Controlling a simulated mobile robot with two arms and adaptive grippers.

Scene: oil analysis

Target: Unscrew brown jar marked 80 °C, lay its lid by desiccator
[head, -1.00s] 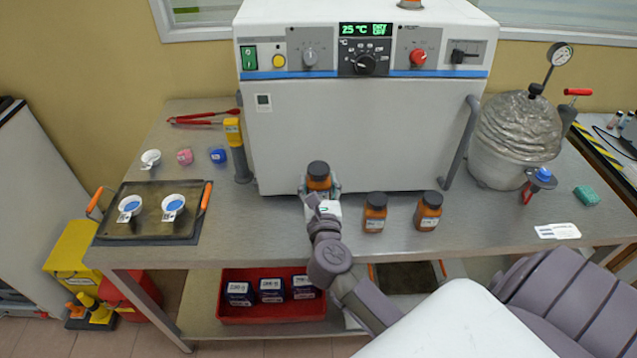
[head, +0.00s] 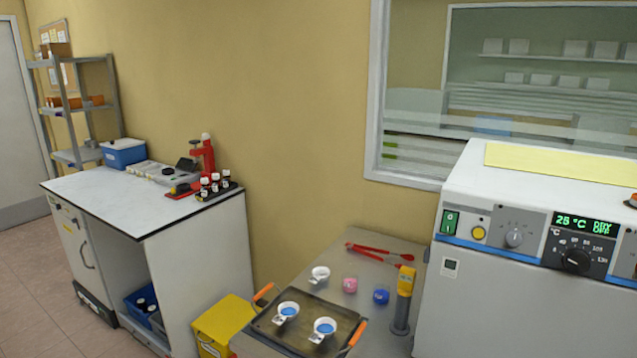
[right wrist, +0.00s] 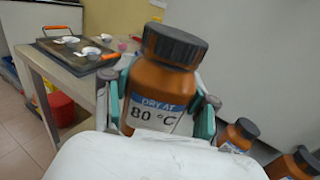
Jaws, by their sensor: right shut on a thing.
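In the right wrist view a brown jar (right wrist: 158,88) with a dark screw lid (right wrist: 174,45) stands upright between the fingers of my right gripper (right wrist: 163,108). Its label reads "DRY AT 80 °C". The gripper is shut on the jar body, and the lid is on the jar. Neither of my grippers shows in the head view, and my left gripper is in no current view. The desiccator is outside both current views.
Two more brown jars (right wrist: 238,135) (right wrist: 293,164) stand at the lower right of the right wrist view. In the head view, a tray (head: 262,325) with white dishes, red tongs (head: 378,252) and a yellow-topped post (head: 403,290) lie left of the oven (head: 510,290). A white bench (head: 130,200) stands farther left.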

